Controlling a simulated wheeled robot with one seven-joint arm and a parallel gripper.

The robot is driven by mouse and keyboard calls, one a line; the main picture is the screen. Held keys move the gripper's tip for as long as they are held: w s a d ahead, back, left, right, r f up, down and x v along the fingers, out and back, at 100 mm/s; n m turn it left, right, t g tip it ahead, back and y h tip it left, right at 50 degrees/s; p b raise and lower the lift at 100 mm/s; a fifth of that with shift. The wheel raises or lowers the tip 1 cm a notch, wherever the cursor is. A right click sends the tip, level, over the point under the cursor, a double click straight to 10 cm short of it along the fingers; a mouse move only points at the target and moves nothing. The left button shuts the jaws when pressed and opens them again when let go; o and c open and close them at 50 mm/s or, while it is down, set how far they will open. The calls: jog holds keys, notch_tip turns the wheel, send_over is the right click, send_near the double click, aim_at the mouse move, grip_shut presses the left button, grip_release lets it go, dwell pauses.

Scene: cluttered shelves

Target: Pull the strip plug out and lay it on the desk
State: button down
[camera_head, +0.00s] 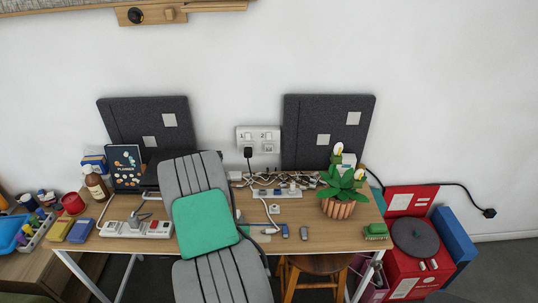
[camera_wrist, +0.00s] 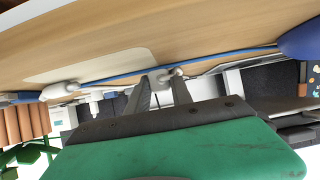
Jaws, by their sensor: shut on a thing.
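In the wrist view my gripper (camera_wrist: 163,84) is shut on a small pale thing (camera_wrist: 160,77) that looks like a plug. It is held low near the wooden desk; whether it touches the desk is unclear. In the head view my green and grey arm hides the fingers and what they hold. A white power strip (camera_head: 155,231) lies at the desk's left with a grey plug (camera_head: 135,217) at it. Another white strip (camera_head: 287,192) lies near the back, among tangled cables. A white plug (camera_head: 274,209) lies on the desk (camera_head: 310,219) right of my arm.
A wall socket (camera_head: 268,134) holds a black plug (camera_head: 248,152). A potted plant (camera_head: 338,209) and a green block (camera_head: 375,231) stand at the right. A blue cable (camera_wrist: 120,74) crosses near my fingers.

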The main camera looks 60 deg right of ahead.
jog(key=c, duration=1.1)
grip_release()
jog(key=shift+o, duration=0.2)
jog(key=b+v, duration=0.1)
jog(key=v, duration=0.7)
jog(key=shift+f, duration=0.1)
